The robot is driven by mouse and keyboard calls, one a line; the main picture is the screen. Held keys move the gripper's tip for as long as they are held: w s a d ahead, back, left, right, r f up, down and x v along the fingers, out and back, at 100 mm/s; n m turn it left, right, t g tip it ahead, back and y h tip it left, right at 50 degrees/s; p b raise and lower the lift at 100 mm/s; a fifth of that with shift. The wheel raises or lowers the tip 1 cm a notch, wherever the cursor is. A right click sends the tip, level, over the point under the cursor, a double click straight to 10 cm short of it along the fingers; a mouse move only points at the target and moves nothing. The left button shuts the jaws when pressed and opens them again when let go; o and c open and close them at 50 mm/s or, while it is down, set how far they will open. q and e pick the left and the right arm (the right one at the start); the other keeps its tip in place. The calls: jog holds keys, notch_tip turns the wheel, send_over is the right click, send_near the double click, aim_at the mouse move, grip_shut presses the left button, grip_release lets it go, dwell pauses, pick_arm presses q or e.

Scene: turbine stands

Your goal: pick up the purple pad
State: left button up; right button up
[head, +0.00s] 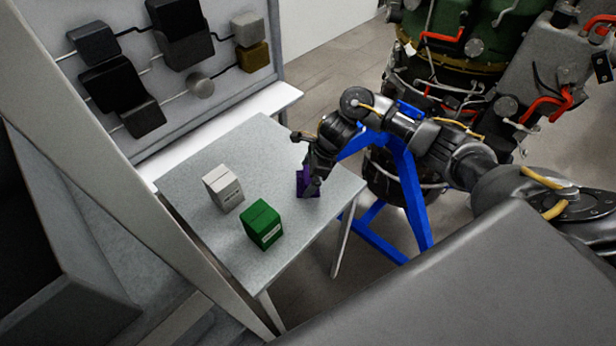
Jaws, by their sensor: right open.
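The purple pad (301,183) lies on the grey table near its right side, partly hidden by my right gripper. My right gripper (306,165) reaches in from the right and is directly over the pad, with one finger in front of it. The gripper is open. I cannot tell whether its fingers touch the pad. My left gripper is not in view.
A white box (223,188) and a green box (262,226) stand on the table (200,168) left of the pad. A panel with black boxes (185,30) stands behind. A blue stand (403,190) with a turbine (450,75) is close to my right arm.

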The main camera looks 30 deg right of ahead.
jog(key=shift+f, duration=0.3)
jog(key=c, duration=1.2)
jog(key=shift+o, duration=0.2)
jog(key=shift+r, duration=0.1)
